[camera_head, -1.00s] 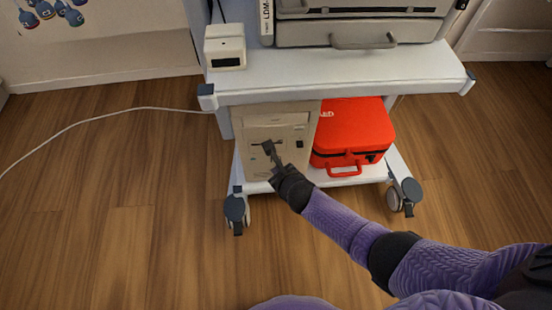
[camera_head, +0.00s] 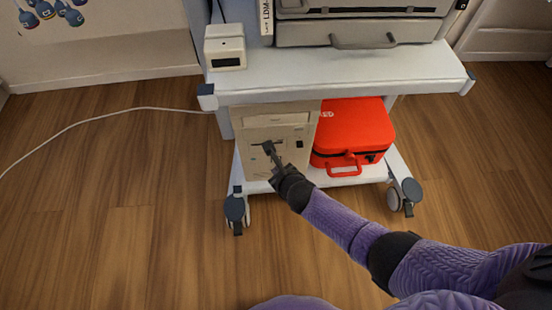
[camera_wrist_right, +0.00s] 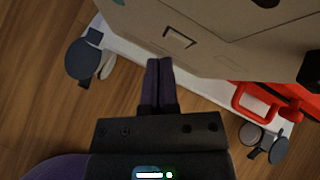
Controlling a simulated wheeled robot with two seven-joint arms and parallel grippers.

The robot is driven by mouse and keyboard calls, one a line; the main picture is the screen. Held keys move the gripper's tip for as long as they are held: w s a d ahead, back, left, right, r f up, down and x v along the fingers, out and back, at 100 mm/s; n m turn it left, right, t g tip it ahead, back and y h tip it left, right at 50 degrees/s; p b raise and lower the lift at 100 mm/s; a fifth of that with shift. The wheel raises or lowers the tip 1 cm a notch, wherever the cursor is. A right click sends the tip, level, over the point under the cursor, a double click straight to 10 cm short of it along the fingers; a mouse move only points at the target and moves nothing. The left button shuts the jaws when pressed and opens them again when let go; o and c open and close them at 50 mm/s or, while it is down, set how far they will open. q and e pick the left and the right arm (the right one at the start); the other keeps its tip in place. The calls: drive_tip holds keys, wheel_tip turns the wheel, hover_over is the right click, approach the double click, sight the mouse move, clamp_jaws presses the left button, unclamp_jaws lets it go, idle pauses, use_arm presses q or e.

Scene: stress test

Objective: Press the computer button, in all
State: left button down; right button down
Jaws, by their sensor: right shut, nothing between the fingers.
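The beige computer (camera_head: 262,120) stands upright on the lower shelf of the white cart, and its front faces me. A dark square (camera_head: 299,144) shows on the right of its front. My right gripper (camera_head: 267,147) is shut and empty, with its fingertips in front of the middle of the computer's front. I cannot tell whether they touch it. In the right wrist view the shut fingers (camera_wrist_right: 160,64) point at the lower part of the beige computer (camera_wrist_right: 210,40), below a small rectangular recess (camera_wrist_right: 179,38). My left gripper is not in view.
A red case (camera_head: 352,125) stands right of the computer on the same shelf. The cart's upper shelf (camera_head: 330,73) overhangs both and carries a small white device (camera_head: 225,47). A white cable (camera_head: 110,117) runs left across the wooden floor, which is otherwise clear at left.

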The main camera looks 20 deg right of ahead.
idle(0.4)
drive_tip(key=shift+w+d, duration=0.15)
drive_tip(key=shift+w, duration=0.25)
drive_tip(key=shift+w, duration=0.35)
idle(0.4)
drive_tip(key=shift+s, duration=0.1)
drive_tip(key=shift+s+r+p, duration=0.1)
drive_tip(key=shift+s+p, duration=0.25)
drive_tip(key=shift+s, duration=0.35)
drive_tip(key=shift+a, duration=0.2)
drive_tip(key=shift+s+a+p, duration=0.2)
drive_tip(key=shift+s, duration=0.6)
drive_tip(key=shift+s+a+p, duration=0.2)
drive_tip(key=shift+s+a, duration=0.05)
drive_tip(key=shift+s, duration=0.55)
drive_tip(key=shift+s+a+p, duration=0.2)
drive_tip(key=shift+s, duration=0.6)
